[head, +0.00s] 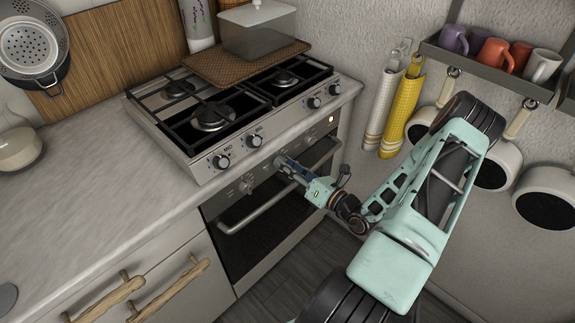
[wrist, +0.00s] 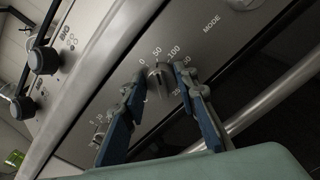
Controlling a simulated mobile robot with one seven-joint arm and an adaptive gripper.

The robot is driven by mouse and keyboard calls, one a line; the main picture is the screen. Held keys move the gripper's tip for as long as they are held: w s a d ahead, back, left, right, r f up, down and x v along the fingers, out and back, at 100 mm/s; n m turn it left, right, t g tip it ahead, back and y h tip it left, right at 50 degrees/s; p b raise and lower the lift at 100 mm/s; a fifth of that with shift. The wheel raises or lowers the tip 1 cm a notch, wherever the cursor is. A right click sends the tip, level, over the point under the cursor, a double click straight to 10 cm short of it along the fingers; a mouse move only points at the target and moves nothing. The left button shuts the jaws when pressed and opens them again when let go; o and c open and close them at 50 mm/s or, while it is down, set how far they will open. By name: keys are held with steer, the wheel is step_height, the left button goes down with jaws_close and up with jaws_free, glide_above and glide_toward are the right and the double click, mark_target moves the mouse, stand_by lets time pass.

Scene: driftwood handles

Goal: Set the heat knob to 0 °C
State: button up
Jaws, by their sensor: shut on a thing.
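The heat knob (wrist: 160,77) is a small grey dial on the oven's control panel, ringed by a printed scale with 0, 50 and 100 legible in the wrist view. The 0 is at the knob's upper left, 50 above it and 100 at the upper right. My gripper (wrist: 160,88) has its two blue fingers on either side of the knob and is shut on it. In the head view my gripper (head: 280,163) reaches the oven panel and hides the knob. I cannot tell exactly which mark the knob points to.
Another panel knob (head: 246,183) is to the left. The oven door handle (head: 255,212) runs below the panel. Yellow (head: 402,110) and white towels hang at the right. The floor in front is clear.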

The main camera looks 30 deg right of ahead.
steer(key=n+b, duration=0.1)
steer(key=n, duration=0.5)
steer(key=shift+a+n, duration=0.15)
steer(key=shift+n, duration=0.15)
stand_by(0.3)
steer(key=o, duration=1.1)
steer(key=shift+o, duration=0.2)
steer(key=shift+s, duration=0.1)
steer(key=v, duration=1.2)
steer(key=shift+r+n, duration=0.1)
steer(key=shift+n, duration=0.2)
